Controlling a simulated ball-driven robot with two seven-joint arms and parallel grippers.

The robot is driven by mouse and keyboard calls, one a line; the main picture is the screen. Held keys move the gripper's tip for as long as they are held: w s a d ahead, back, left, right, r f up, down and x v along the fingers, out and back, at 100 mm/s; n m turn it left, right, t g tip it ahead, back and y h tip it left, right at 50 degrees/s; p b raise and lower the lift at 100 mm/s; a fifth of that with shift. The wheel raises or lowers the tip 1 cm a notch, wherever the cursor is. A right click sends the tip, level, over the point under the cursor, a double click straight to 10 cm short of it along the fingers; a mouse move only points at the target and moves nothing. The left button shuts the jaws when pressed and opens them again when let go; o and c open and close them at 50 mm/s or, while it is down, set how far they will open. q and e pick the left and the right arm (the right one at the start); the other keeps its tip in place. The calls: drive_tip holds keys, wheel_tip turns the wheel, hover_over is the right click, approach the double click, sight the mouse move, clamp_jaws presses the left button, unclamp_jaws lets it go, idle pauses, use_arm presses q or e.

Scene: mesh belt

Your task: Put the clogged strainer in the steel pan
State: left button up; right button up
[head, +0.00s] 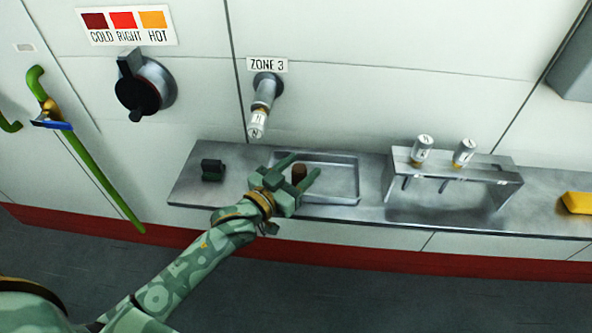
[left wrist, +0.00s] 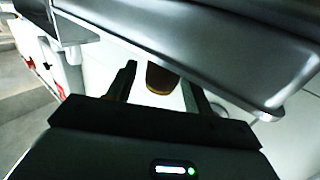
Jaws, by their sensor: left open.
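The steel pan (head: 345,168) is a shallow tray on the metal ledge below the ZONE 3 sign, and its grey rim fills the top of the left wrist view (left wrist: 245,90). A dark brown cylinder, seemingly the clogged strainer (head: 299,174), is at the pan's left part. It also shows between my fingers in the left wrist view (left wrist: 162,80). My left gripper (head: 304,166) is open, with one finger on each side of the cylinder. I cannot tell whether the cylinder touches the pan floor. My right gripper is not in view.
A pale strainer (head: 260,118) sits in the wall fitting under the sign. A steel rack (head: 480,176) right of the pan holds two pale strainers (head: 422,150). A dark block (head: 212,170) is left on the ledge. A yellow object (head: 577,203) lies far right.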

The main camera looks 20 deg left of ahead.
use_arm(q)
drive_tip(key=p+v, duration=0.2)
drive_tip(key=v, duration=1)
drive_tip(key=shift+r, duration=0.1)
